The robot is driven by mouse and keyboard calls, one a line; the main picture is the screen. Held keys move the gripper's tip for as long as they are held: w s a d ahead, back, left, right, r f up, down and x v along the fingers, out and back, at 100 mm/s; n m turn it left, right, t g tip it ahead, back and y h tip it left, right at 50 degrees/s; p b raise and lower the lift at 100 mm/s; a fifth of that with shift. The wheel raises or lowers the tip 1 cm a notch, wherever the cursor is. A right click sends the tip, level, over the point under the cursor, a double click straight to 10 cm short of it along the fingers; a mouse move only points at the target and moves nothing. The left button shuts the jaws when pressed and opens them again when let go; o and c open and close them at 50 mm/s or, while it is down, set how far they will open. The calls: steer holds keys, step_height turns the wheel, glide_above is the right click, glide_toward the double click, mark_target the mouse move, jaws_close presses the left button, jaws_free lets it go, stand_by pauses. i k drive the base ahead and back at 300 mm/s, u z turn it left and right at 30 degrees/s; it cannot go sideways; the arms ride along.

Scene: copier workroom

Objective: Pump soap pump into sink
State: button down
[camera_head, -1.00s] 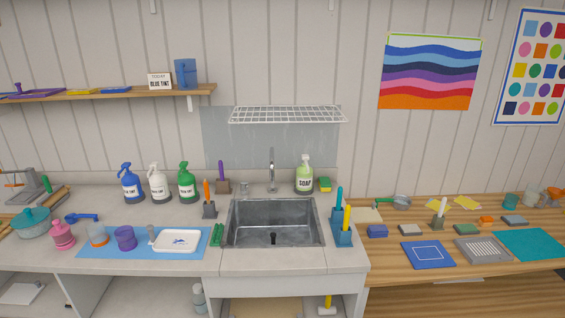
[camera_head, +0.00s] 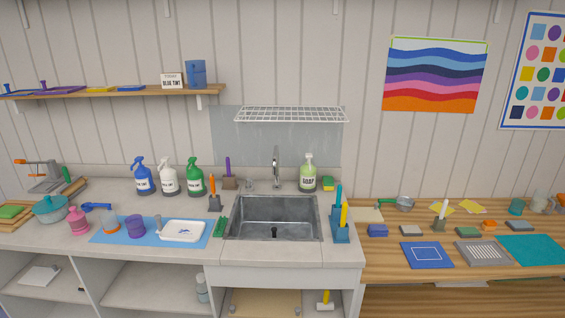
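The soap pump (camera_head: 308,174) is a light green bottle with a white label and a pale pump head. It stands upright on the counter behind the sink, at its back right corner, right of the faucet (camera_head: 276,168). The sink (camera_head: 272,219) is a grey metal basin set in the counter, empty apart from a dark drain piece. My gripper does not show in this view.
Blue, white and green spray bottles (camera_head: 168,177) stand left of the sink. A sponge (camera_head: 328,184) sits right of the soap. A blue holder (camera_head: 341,233) with tall tools stands at the sink's right edge. A wire rack (camera_head: 291,114) hangs above.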

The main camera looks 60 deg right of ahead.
mark_target(308, 155)
steer(key=u, duration=0.8)
steer(key=k, duration=1.25)
steer(key=z, duration=1.45)
